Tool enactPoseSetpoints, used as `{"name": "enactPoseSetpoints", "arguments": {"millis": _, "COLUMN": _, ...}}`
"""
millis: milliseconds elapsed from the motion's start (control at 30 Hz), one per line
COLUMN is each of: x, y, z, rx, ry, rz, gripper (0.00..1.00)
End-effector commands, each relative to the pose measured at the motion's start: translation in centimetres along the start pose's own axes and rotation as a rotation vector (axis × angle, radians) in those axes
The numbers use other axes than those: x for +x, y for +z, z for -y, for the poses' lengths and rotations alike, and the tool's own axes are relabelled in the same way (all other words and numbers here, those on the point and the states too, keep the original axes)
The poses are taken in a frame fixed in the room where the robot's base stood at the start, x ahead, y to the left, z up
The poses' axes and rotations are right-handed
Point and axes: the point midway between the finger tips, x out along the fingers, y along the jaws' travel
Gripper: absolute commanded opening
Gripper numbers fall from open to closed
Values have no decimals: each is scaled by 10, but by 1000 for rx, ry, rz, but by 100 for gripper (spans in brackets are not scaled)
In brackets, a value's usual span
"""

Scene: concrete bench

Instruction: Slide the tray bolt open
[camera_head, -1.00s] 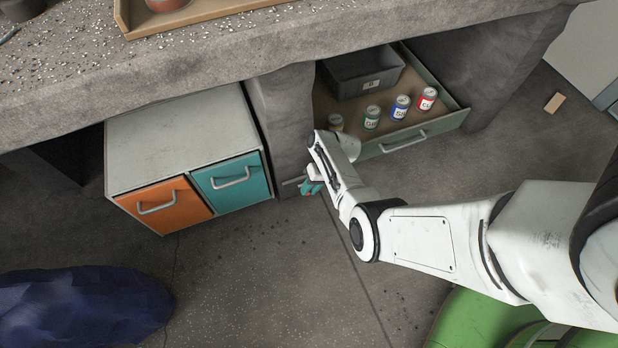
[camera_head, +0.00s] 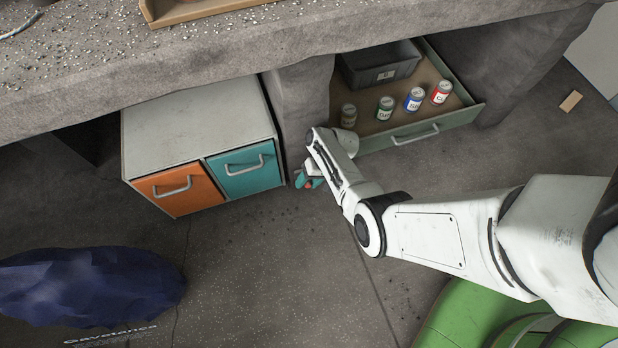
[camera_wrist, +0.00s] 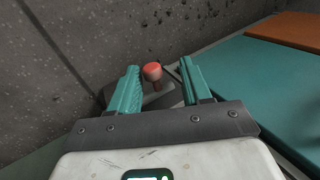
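A red knob (camera_wrist: 152,71) on a short stem stands on a dark grey metal piece (camera_wrist: 158,98) in the wrist view, low by the concrete wall; I take it for the bolt's handle. My gripper (camera_wrist: 158,75) is open, with its teal fingers spread on either side of the knob in the picture. I see no contact, and the remaining distance is hard to judge. In the head view my gripper (camera_head: 309,180) is small, just right of the cabinet's teal drawer (camera_head: 246,170), and my wrist partly hides it. Which part is the tray cannot be told.
The white-topped cabinet (camera_head: 195,125) also has an orange drawer (camera_head: 180,190). A concrete pillar (camera_head: 303,110) stands behind my gripper. Right of it, an open drawer (camera_head: 450,117) holds a grey bin (camera_head: 380,65) and several cans. A blue lump (camera_head: 90,285) lies on the floor.

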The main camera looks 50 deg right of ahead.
Motion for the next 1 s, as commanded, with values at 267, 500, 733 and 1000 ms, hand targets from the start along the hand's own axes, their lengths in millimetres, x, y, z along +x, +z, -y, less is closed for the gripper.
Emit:
{"name": "enactPoseSetpoints", "arguments": {"millis": 267, "x": -13, "y": 0, "z": 0, "rx": 2, "ry": 2, "rz": -1, "gripper": 48}}
{"name": "enactPoseSetpoints", "arguments": {"millis": 500, "x": -57, "y": 0, "z": 2, "rx": 1, "ry": 2, "rz": -2, "gripper": 48}}
{"name": "enactPoseSetpoints", "arguments": {"millis": 733, "x": -94, "y": 0, "z": 2, "rx": 0, "ry": 1, "rz": -1, "gripper": 48}}
{"name": "enactPoseSetpoints", "arguments": {"millis": 1000, "x": -108, "y": 0, "z": 1, "rx": 0, "ry": 0, "rz": 1, "gripper": 48}}
